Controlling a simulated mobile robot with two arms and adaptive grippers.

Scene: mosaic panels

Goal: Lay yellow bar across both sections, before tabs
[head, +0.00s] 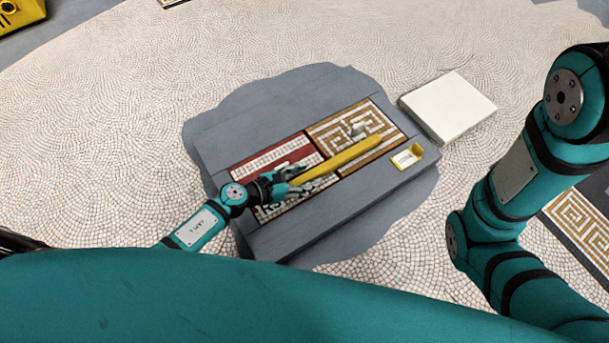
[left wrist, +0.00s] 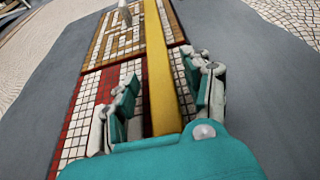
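The yellow bar (head: 340,158) stretches over the red-and-white section (head: 240,179) and the gold-and-white section (head: 335,125), crossing the seam between them. It runs lengthwise through the left wrist view (left wrist: 157,60), and its near end is hidden by my gripper. My left gripper (head: 297,178) is at the bar's near-left end. In the left wrist view its fingers (left wrist: 160,100) stand on both sides of the bar with gaps showing. Whether the bar rests flat on the sections is unclear. A small grey upright piece (head: 356,131) stands on the gold section. My right gripper is not in view.
The sections lie on a grey slab (head: 215,150). A small yellow-and-white piece (head: 407,158) sits on its right part. A white block (head: 449,105) stands just beyond at the right. Pale mosaic floor surrounds it. My right arm fills the right side.

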